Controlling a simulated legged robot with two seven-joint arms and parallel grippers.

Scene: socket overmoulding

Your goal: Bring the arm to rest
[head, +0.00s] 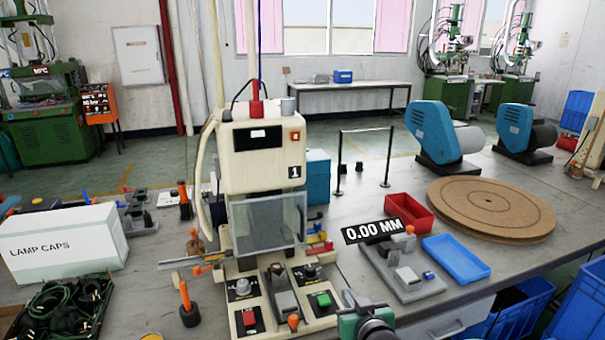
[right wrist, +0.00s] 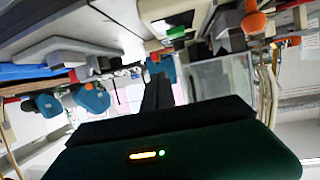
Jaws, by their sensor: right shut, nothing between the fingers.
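My right gripper (head: 354,299) shows at the bottom of the head view, in front of the cream moulding machine (head: 262,150) and just right of its control panel. Its dark fingers are together and empty. In the right wrist view the fingers (right wrist: 158,85) show as one dark bar above the dark green gripper body, and the scene there appears upside down. The green button (head: 323,300) and red button (head: 249,318) of the machine are close to the left of the gripper. My left gripper does not show.
A grey gauge fixture (head: 425,288) with a "0.00 MM" display stands right of the gripper. A red tray (head: 424,222), blue tray (head: 484,262) and round brown board (head: 470,205) lie beyond. A white "LAMP CAPS" box (head: 95,232) and dark cables (head: 62,308) are at left.

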